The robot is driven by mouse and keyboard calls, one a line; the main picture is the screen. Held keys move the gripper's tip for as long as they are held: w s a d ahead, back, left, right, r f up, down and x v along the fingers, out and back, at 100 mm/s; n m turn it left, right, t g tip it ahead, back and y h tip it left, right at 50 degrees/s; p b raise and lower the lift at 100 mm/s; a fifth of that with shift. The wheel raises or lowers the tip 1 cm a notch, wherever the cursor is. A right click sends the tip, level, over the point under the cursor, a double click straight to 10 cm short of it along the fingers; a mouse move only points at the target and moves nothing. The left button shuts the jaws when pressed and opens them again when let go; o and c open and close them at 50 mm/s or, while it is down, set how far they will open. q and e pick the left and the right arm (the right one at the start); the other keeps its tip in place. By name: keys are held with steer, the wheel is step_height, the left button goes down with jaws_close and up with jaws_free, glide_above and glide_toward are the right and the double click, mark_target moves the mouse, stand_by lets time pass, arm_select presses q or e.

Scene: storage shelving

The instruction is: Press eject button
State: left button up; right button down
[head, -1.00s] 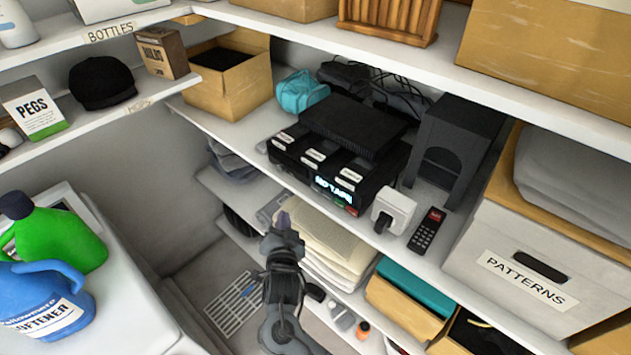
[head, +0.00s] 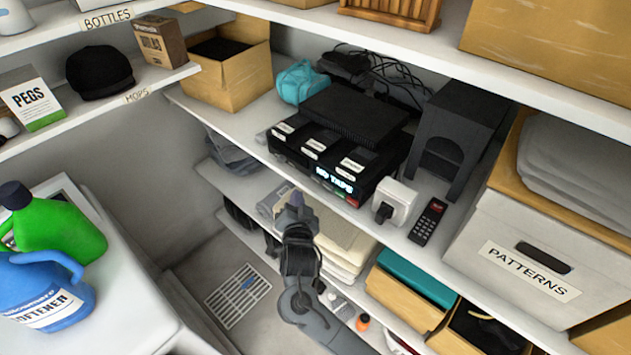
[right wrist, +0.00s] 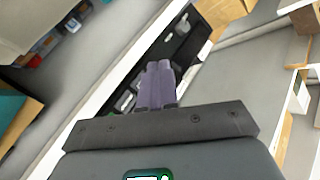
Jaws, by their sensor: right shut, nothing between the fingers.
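A black tape deck (head: 290,154) sits on the middle shelf, with a lit display (head: 335,180) that reads "NO TAPE". A small red button (head: 351,201) shows at its lower front right corner; any button lettering is too small to read. My right gripper (head: 296,199) is shut and empty, in front of and below the deck's front edge, apparently not touching it. In the right wrist view its purple fingers (right wrist: 157,85) lie together and point toward the deck (right wrist: 178,52), hiding part of its front. My left gripper is not in view.
A white plug adapter (head: 397,202) and a remote (head: 428,222) lie right of the deck. A flat black box (head: 355,115) is on top of it. The white shelf edge (head: 450,280) runs below. Folded cloth (head: 345,245) lies on the shelf underneath.

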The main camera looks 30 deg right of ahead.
mark_target(309, 189)
steer(key=shift+w+d, duration=0.25)
steer(key=shift+d, duration=0.35)
steer(key=shift+w+d, duration=0.3)
steer(key=shift+d, duration=0.35)
steer(key=shift+w+d, duration=0.25)
steer(key=shift+d, duration=0.35)
steer(key=shift+d, duration=0.1)
stand_by(0.7)
steer(key=shift+w+d, duration=0.15)
steer(key=shift+d, duration=0.15)
stand_by(0.4)
